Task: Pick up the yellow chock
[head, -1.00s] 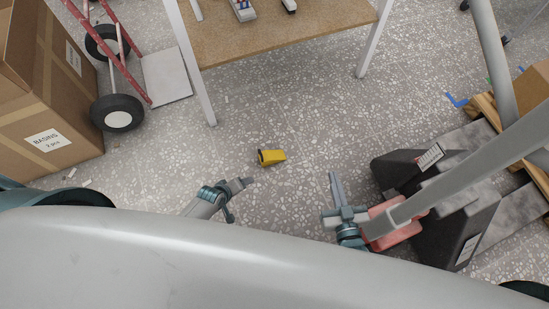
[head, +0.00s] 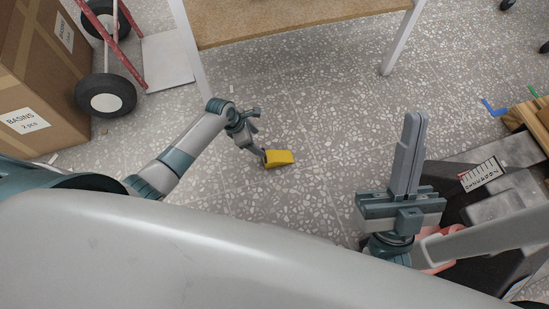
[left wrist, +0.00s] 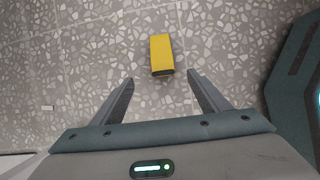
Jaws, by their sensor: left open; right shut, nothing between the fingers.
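The yellow chock (head: 280,158) lies on the speckled floor in the head view, below the wooden table. In the left wrist view the yellow chock (left wrist: 161,53) lies just beyond the fingertips, roughly between their lines, with its dark end towards me. My left gripper (head: 261,156) is open and empty, close to the chock's left side in the head view; its open fingers also show in the left wrist view (left wrist: 160,80). My right gripper (head: 415,118) is shut and empty, raised at the right, well apart from the chock.
A wooden table (head: 290,22) stands at the back, its legs on the floor. A cardboard box (head: 38,75) and a red hand truck (head: 112,50) are at the left. The floor around the chock is clear.

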